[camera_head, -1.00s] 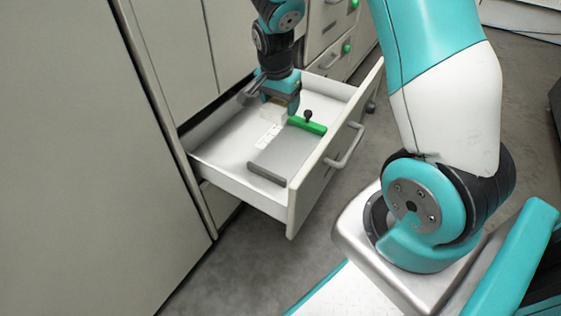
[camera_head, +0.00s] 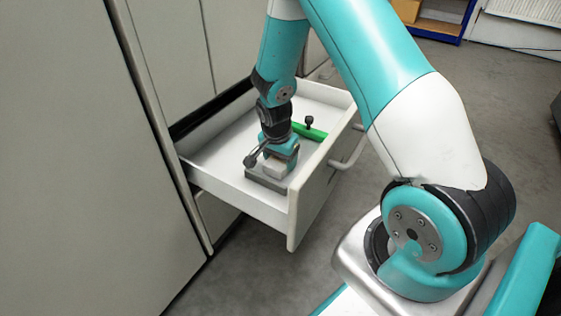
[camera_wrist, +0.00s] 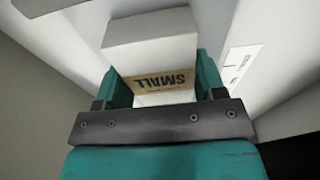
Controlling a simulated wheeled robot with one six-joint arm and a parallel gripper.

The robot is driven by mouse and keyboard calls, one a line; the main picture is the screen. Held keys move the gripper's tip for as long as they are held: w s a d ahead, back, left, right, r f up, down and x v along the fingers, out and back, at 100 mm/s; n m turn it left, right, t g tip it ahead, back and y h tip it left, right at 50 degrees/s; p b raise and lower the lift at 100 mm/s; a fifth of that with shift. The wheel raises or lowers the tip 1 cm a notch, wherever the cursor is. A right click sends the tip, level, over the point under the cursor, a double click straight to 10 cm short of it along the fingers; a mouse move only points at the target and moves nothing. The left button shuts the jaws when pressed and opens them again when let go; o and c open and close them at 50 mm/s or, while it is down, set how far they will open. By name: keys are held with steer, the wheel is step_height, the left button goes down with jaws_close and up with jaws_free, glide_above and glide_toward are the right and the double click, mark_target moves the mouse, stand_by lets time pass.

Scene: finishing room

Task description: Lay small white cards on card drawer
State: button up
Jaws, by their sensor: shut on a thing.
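My gripper (camera_head: 279,160) is inside the open card drawer (camera_head: 228,188), low over its front left part. It is shut on the small white cards (camera_wrist: 150,42), a white block with a tan band reading "SMALL". The band (camera_wrist: 160,80) lies between the two teal fingers in the wrist view. In the head view the cards (camera_head: 274,168) show just below the fingers, above or at a grey plate (camera_head: 264,181). I cannot tell whether they touch it. My wrist hides most of the drawer's middle.
A green bar (camera_head: 311,132) with a black knob (camera_head: 309,121) crosses the drawer farther back. White markings (camera_wrist: 240,62) show on the drawer floor in the wrist view. The drawer front (camera_head: 312,192) and side walls stand close around my gripper. Tall grey cabinet panels (camera_head: 80,150) rise at left.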

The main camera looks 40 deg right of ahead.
mark_target(277, 162)
steer(key=shift+f, duration=0.25)
steer(key=o, duration=1)
steer(key=shift+r, duration=0.15)
step_height(277, 162, up, 12)
steer(key=a+p, duration=0.2)
steer(key=p, duration=0.4)
steer(key=s+a+r+n+y, duration=0.2)
steer(key=s+a+r+n, duration=0.15)
steer(key=a+r, duration=0.2)
steer(key=s+a+r+n+y, duration=0.1)
steer(key=s+a+r+n, duration=0.1)
steer(key=a+r+n, duration=0.3)
steer(key=s+a+r+n+y, duration=0.1)
steer(key=s+a+r+n, duration=0.2)
steer(key=s+n, duration=0.1)
steer(key=s+a+r+n+y, duration=0.1)
steer(key=s+a+r+n, duration=0.2)
steer(key=s, duration=0.4)
steer(key=s+a+r+n+y, duration=0.1)
steer(key=s+a+r+n, duration=0.3)
steer(key=s+n, duration=0.1)
steer(key=shift+s+r+n+g, duration=0.25)
steer(key=shift+s+n+g, duration=0.05)
steer(key=shift+s+n, duration=0.05)
